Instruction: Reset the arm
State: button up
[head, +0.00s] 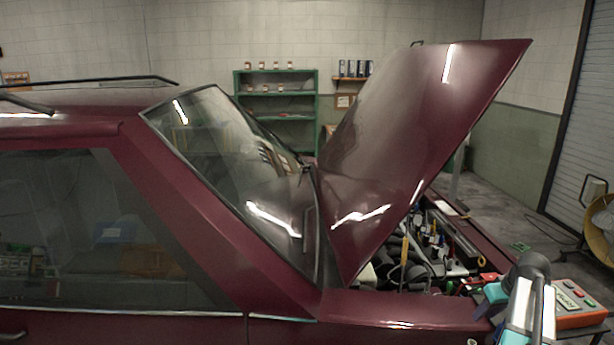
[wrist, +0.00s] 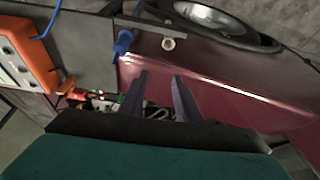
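My gripper (wrist: 160,77) shows in the wrist view with its two dark fingers apart and nothing between them. It is over the front of a dark red car, whose body panel (wrist: 235,88) lies beyond the fingertips. My arm (head: 530,290) shows at the lower right of the head view, beside the front of the engine bay (head: 425,255). The gripper's fingers cannot be made out in the head view.
The car's hood (head: 420,140) stands raised over the engine bay. An orange control box (head: 578,303) is just right of my arm; it also shows in the wrist view (wrist: 28,50). A headlight (wrist: 215,18) and a blue clip-like part (wrist: 123,42) are near the fingers.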

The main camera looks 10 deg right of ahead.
jog(key=w+a+f+n+g+y+b, duration=0.1)
jog(key=w+a+f, duration=0.1)
jog(key=a+f, duration=0.6)
jog(key=w+a+f+n+g+y+b, duration=0.1)
jog(key=w+a+f+b, duration=0.15)
jog(key=a+f, duration=0.65)
jog(key=s+a+f+n+g+b, duration=0.1)
jog(key=s+a+f, duration=0.1)
jog(key=a+f, duration=0.55)
jog(key=s+a+f+n+g+b, duration=0.1)
jog(key=s+a+f+g, duration=0.15)
jog(key=a+f, duration=0.5)
jog(key=s+a+f+g+b, duration=0.3)
jog(key=s+a+f, duration=1)
jog(key=s+f+m, duration=0.1)
jog(key=s+f, duration=0.1)
jog(key=s, duration=0.3)
jog(key=s+a+f+m+g+h+b, duration=0.1)
jog(key=s+f, duration=0.1)
jog(key=s, duration=0.3)
jog(key=s+a+f+m+h, duration=0.1)
jog(key=s+f, duration=0.1)
jog(key=s, duration=0.4)
jog(key=shift+a+f+g, duration=0.25)
jog(key=shift+g, duration=0.1)
